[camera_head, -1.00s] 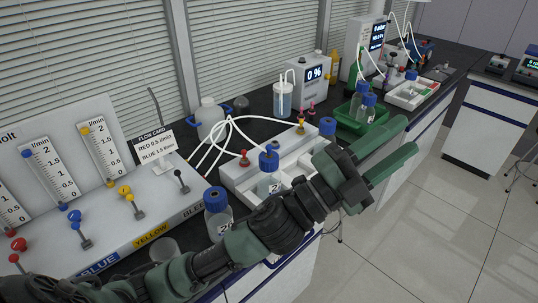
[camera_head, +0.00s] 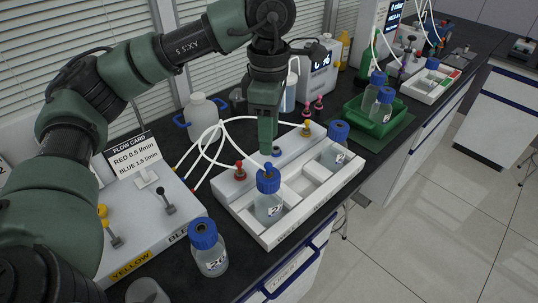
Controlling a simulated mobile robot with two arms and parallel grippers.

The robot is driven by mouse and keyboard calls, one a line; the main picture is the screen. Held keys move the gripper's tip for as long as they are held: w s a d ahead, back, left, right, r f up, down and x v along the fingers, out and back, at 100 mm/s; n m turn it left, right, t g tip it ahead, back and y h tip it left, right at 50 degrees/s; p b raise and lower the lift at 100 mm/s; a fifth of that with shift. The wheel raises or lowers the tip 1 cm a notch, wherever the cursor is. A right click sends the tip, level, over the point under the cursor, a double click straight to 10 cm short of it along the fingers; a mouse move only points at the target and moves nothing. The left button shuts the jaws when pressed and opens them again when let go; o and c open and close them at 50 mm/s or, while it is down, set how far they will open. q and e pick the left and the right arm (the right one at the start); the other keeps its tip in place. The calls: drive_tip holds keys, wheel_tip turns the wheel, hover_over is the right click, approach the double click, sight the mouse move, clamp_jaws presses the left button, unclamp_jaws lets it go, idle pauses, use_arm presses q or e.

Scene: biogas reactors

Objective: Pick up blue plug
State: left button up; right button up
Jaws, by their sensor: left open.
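The white reactor tray (camera_head: 262,233) stands on the dark bench with a row of plugs along its back edge. A red plug (camera_head: 240,171) is at the left of this row and a yellow plug (camera_head: 306,129) at the right. Between them a small blue plug (camera_head: 277,151) shows just beside my fingertips, partly hidden. My left gripper (camera_head: 267,146) comes down from above and points at the back edge of the tray. Its fingers are seen edge-on and are open. I cannot tell whether they touch the plug. My right gripper is not in view.
A blue-capped bottle (camera_head: 269,206) stands in the tray's front left, another (camera_head: 335,152) at its right end, and one (camera_head: 211,259) on the bench. White tubes (camera_head: 208,143) curl behind the tray. A green crate (camera_head: 372,120) with bottles stands at the right.

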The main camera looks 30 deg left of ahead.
sight(268, 163)
use_arm(q)
drive_tip(key=f, duration=0.1)
drive_tip(key=s+f+p, duration=0.1)
drive_tip(key=f, duration=0.1)
drive_tip(key=shift+s+d, duration=0.35)
drive_tip(key=shift+s, duration=0.05)
wheel_tip(268, 163, down, 3)
drive_tip(key=shift+w+a+p, duration=0.15)
drive_tip(key=shift+p, duration=0.45)
drive_tip(key=shift+f, duration=0.5)
clamp_jaws()
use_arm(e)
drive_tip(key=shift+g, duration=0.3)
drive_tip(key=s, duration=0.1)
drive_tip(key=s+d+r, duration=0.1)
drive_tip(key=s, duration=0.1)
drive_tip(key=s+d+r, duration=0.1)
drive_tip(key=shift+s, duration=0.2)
